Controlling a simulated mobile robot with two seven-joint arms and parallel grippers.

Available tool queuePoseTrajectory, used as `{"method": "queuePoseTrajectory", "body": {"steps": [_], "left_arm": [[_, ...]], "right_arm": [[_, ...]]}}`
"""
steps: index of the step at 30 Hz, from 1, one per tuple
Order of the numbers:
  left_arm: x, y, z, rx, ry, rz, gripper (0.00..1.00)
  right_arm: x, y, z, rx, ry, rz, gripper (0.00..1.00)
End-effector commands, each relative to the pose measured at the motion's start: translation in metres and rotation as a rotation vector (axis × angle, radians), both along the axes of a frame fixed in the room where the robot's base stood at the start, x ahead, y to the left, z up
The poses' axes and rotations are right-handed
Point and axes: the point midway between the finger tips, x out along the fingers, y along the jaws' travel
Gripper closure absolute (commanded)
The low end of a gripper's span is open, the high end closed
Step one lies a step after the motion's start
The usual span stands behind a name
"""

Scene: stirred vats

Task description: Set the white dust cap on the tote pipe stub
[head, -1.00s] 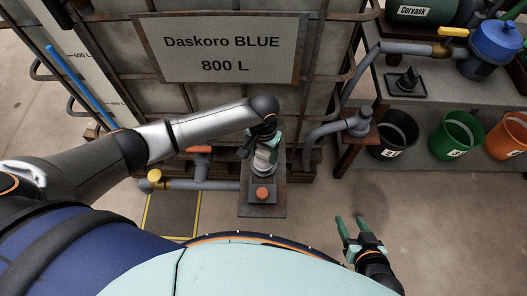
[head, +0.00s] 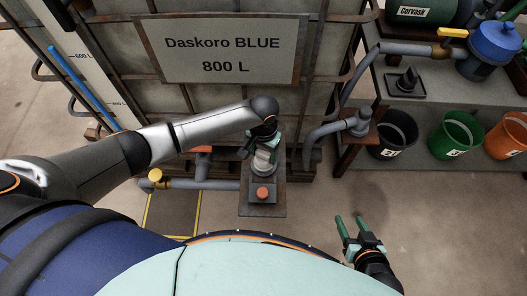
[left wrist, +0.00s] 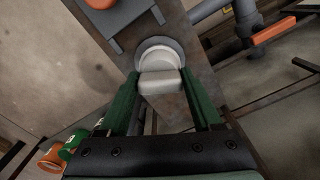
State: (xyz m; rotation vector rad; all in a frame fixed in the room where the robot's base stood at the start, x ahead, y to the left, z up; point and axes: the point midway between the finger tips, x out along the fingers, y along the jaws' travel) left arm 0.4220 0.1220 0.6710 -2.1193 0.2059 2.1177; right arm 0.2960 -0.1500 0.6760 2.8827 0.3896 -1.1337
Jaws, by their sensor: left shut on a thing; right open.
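The white dust cap (left wrist: 162,75) is a round white disc with a blocky grip. My left gripper (left wrist: 163,88) has its green fingers on both sides of that grip and is shut on it. In the head view the left gripper (head: 264,146) points down at the cap (head: 263,158). The cap is over a round grey fitting (head: 262,172) on a brown plate. It appears to touch the fitting, but I cannot tell whether it is seated. I cannot tell for sure that this fitting is the tote pipe stub. My right gripper (head: 355,226) is open and empty, low at right.
The large tote (head: 117,58) stands behind, labelled Daskoro BLUE 800 L. Grey pipes with a yellow part (head: 155,176) run at left. Black, green (head: 456,133) and orange buckets stand at right. The floor at lower right is clear.

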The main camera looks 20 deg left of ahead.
Motion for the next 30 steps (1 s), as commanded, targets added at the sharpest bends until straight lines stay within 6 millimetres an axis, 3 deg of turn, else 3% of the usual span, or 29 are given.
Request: {"method": "queuePoseTrajectory", "body": {"steps": [13,14,15,17,30], "left_arm": [[0.0000,-0.0005,-0.0097,-0.001,0.000,0.000,0.88],[0.0001,-0.0005,-0.0092,-0.001,-0.001,0.000,0.32],[0.0001,-0.0004,-0.0089,-0.001,-0.001,0.000,0.28],[0.0000,-0.0004,-0.0090,-0.001,0.000,0.000,0.22],[0.0000,0.0000,-0.0090,0.000,0.000,0.000,0.22]], "right_arm": [[-0.0001,0.0001,-0.0052,0.000,0.000,0.000,0.44],[0.0000,0.0000,-0.0048,0.000,0.000,0.000,0.44],[0.0001,0.0000,-0.0045,0.000,0.000,0.000,0.44],[0.0001,0.0001,-0.0045,0.000,0.000,0.000,0.44],[0.0022,-0.0018,-0.0029,-0.001,-0.013,-0.004,0.44]]}}
